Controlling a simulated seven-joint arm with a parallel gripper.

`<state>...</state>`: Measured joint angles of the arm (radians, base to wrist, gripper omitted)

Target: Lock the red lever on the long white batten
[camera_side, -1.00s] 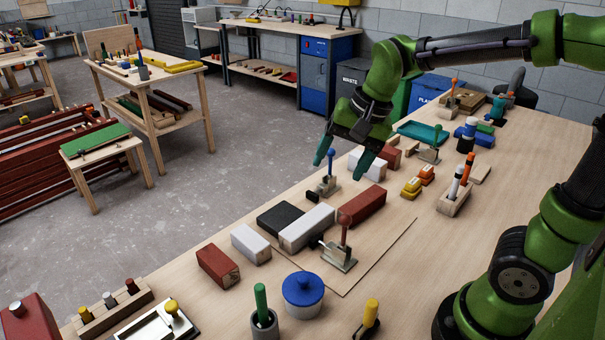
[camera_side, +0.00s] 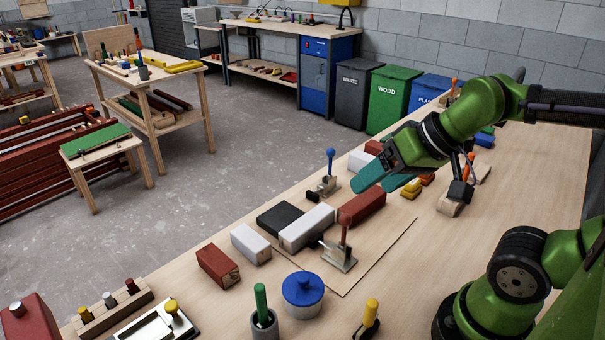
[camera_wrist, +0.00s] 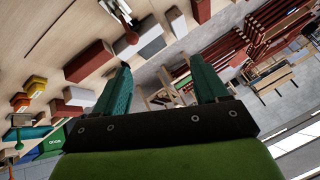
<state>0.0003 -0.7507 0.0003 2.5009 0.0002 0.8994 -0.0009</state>
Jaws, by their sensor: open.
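The red lever (camera_side: 344,232) stands upright on a metal toggle clamp (camera_side: 338,257) on a thin board. The clamp's black tip (camera_side: 315,241) is at the near end of the long white batten (camera_side: 306,228); I cannot tell whether it touches. A red batten (camera_side: 362,206) lies just beyond the white one, partly under my gripper in the picture. My gripper (camera_side: 372,187) is open and empty, above and beyond the red lever. Its two teal fingers (camera_wrist: 156,64) show apart in the wrist view.
A second clamp with a blue lever (camera_side: 331,162) stands behind. A black block (camera_side: 280,219), shorter white batten (camera_side: 250,243) and red block (camera_side: 218,265) lie left. A blue lidded pot (camera_side: 302,290) and green-handled tool (camera_side: 261,303) stand in front.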

